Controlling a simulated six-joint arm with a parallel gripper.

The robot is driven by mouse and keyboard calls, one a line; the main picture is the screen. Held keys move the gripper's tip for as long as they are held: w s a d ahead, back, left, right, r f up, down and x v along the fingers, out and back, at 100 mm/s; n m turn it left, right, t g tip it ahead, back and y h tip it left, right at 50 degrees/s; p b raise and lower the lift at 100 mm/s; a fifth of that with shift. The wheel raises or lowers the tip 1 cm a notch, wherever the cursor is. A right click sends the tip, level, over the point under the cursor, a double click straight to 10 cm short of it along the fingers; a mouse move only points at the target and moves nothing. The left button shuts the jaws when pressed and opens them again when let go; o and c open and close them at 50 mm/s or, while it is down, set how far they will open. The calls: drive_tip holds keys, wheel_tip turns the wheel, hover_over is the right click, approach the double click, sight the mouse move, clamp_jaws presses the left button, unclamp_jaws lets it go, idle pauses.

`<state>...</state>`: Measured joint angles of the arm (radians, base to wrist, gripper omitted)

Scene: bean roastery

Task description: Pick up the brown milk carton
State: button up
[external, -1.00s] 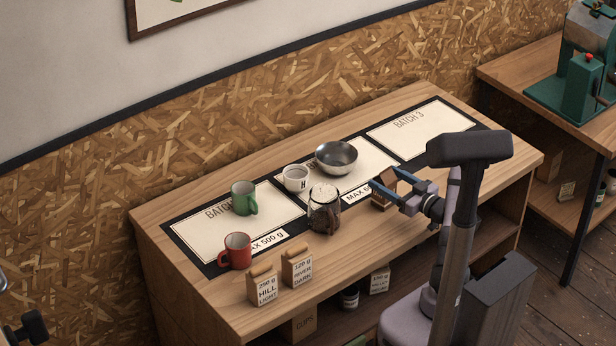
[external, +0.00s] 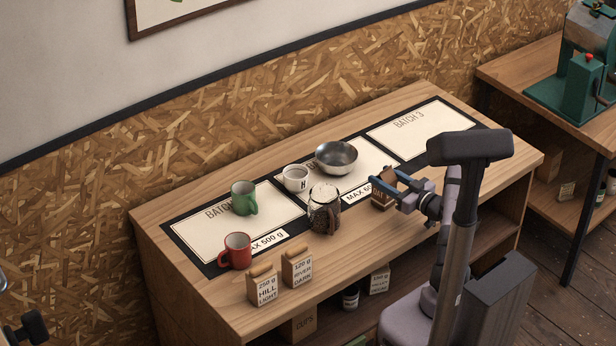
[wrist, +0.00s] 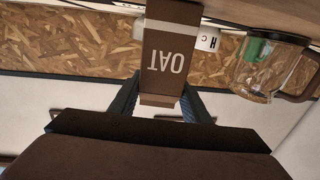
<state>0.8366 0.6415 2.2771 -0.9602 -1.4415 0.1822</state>
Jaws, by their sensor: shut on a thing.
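The brown milk carton (external: 381,202) stands upright near the front edge of the batch mat, right of the glass jar. In the wrist view the carton (wrist: 170,55) shows a dark brown face with white "OAT" lettering, upside down in the picture. My gripper (external: 388,179) is shut on the carton, with a finger along each side of it. In the wrist view my gripper (wrist: 160,98) has both fingers against the carton's sides. I cannot tell whether the carton's base touches the surface.
The glass jar (external: 324,210) stands close left of the carton. The Batch 3 area (external: 415,130) is clear.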

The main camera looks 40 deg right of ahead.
drive_tip(key=shift+r, duration=4.95)
